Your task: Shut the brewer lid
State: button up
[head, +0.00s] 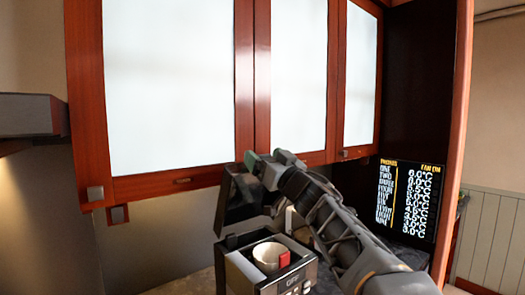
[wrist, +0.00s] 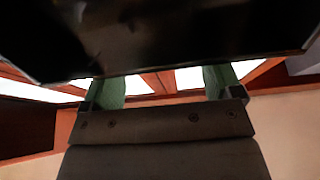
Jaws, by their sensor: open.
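The brewer (head: 305,268) stands on the counter in the lower middle of the head view, with a pale round cup or basket in its open top. Its dark lid (head: 236,208) is raised, tilted up at the back left of the body. My gripper (head: 262,163) is at the upper edge of the raised lid, with its fingers apart. In the wrist view the open green fingers (wrist: 163,86) reach towards a dark glossy panel (wrist: 160,40), which looks like the lid and hides the fingertips. I cannot tell whether they touch it.
Wooden cabinets with white panels (head: 180,80) hang just behind and above my gripper. A dark screen with temperature readings (head: 408,200) stands at the right. A grey shelf or hood (head: 28,115) juts in at the left. The counter left of the brewer looks clear.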

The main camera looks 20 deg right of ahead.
jog(key=shift+x, duration=0.95)
jog(key=shift+c, duration=0.2)
